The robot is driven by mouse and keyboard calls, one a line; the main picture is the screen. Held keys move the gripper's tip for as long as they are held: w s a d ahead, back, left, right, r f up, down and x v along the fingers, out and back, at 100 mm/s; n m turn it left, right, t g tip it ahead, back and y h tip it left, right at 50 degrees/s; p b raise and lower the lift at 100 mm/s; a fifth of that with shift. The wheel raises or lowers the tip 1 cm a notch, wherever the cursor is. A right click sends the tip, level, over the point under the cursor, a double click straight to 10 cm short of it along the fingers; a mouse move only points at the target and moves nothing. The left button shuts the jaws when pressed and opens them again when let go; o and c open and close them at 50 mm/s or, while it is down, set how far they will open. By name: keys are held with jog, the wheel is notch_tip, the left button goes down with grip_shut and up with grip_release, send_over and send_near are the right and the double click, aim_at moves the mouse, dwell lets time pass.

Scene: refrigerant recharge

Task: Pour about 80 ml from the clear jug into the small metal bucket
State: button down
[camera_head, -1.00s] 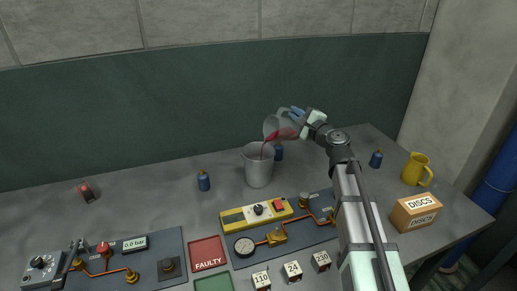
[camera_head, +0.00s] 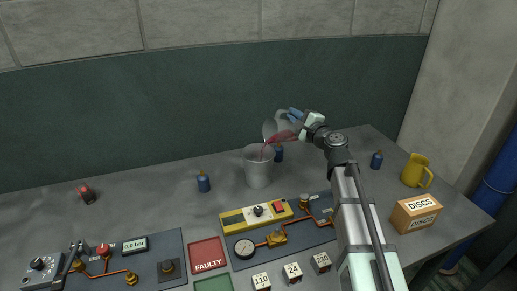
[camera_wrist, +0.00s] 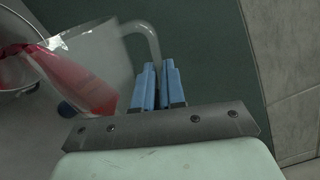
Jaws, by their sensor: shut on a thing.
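The clear jug (camera_head: 270,128) holds red liquid and is tilted to the left above the small metal bucket (camera_head: 258,172). A thin red stream runs from its lip into the bucket's mouth. My gripper (camera_head: 297,113) is shut on the jug's handle. In the wrist view my blue fingers (camera_wrist: 158,88) close around the clear handle (camera_wrist: 150,38), the jug (camera_wrist: 105,55) lies sideways with red liquid along its lower wall, and part of the bucket's rim (camera_wrist: 35,85) shows at the left. The liquid level inside the bucket is hidden.
A yellow mug (camera_head: 415,169) and a DISCS box (camera_head: 415,212) are at right. A gauge panel (camera_head: 285,243) and red FAULTY tray (camera_head: 207,254) lie in front.

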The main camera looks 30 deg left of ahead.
jog(key=shift+s, duration=0.1)
jog(key=shift+w+d, duration=0.1)
jog(key=shift+w, duration=0.2)
jog(key=w+f+m, duration=0.1)
jog(key=d+f+m, duration=0.1)
jog(key=m, duration=0.1)
jog(key=shift+w+d, duration=0.1)
jog(key=shift+w, duration=0.3)
jog(key=shift+w+d+f+m, duration=0.1)
jog(key=shift+w+d+m, duration=0.1)
jog(key=shift+m, duration=0.35)
jog(key=shift+w+d+f+m, duration=0.1)
jog(key=shift+w+m, duration=0.05)
jog(key=shift+m, duration=0.4)
jog(key=shift+w+d+f+m, duration=0.15)
jog(key=shift+w+f+m, duration=0.05)
jog(key=shift+f+m, duration=0.3)
jog(key=shift+f, duration=0.1)
jog(key=w+d+f+m+p, duration=0.2)
jog(key=w+d+f+m, duration=0.1)
jog(key=m, duration=0.5)
jog(key=shift+w+f+g+p, duration=0.3)
jog(key=shift+w+f, duration=0.5)
jog(key=shift+f, duration=0.25)
